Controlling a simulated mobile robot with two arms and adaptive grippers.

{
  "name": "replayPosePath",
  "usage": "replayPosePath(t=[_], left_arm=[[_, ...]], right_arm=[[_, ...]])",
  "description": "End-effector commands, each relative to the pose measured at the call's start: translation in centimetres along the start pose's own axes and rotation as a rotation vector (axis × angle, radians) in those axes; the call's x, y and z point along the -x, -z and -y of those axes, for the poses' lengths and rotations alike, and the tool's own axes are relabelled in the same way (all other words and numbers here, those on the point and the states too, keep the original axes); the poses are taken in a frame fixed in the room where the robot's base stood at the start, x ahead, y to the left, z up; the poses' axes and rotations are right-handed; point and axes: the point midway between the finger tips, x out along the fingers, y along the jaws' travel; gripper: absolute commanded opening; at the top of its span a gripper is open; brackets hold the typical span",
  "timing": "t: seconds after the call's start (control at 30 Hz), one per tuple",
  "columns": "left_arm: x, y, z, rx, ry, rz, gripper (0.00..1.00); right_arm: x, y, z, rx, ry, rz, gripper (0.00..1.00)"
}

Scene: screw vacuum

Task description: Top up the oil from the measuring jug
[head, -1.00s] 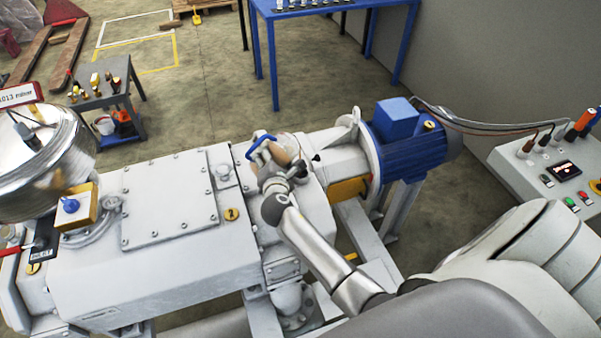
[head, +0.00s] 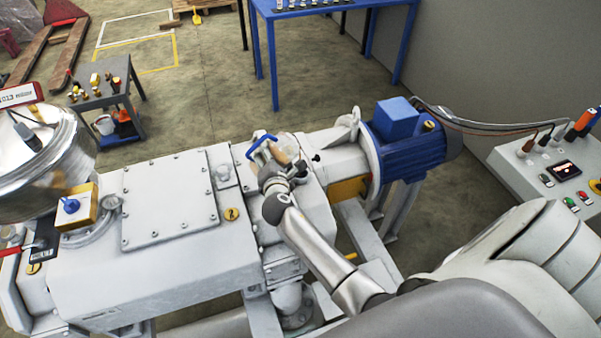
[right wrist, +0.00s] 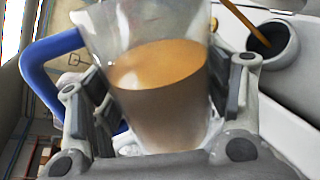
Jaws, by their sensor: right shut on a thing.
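The clear measuring jug (head: 291,143) with its blue handle is over the right end of the grey vacuum pump (head: 165,275). My right gripper (head: 279,166) is shut on the jug. In the right wrist view the jug (right wrist: 165,125) sits between both fingers and holds amber-brown oil, its surface slanted against the jug walls. A round filler opening (right wrist: 268,42) shows beside the jug. A thin amber streak that looks like an oil stream (right wrist: 240,20) runs into it. The jug's rim is cut off there. My left gripper is not in view.
A blue motor (head: 405,140) joins the pump's right end. A control panel (head: 550,178) stands at the right. A shiny round vessel (head: 40,165) and a red lever (head: 12,251) are at the left. A small tool cart (head: 100,98) and blue table (head: 330,8) stand behind.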

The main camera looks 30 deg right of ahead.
Motion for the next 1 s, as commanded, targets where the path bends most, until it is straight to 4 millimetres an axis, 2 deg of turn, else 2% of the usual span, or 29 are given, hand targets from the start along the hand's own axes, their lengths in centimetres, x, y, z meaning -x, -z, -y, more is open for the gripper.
replayPosePath(t=[1.0], left_arm=[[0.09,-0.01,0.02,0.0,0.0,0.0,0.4]], right_arm=[[-0.01,-0.05,-0.16,-0.03,-0.004,-0.01,0.29]])
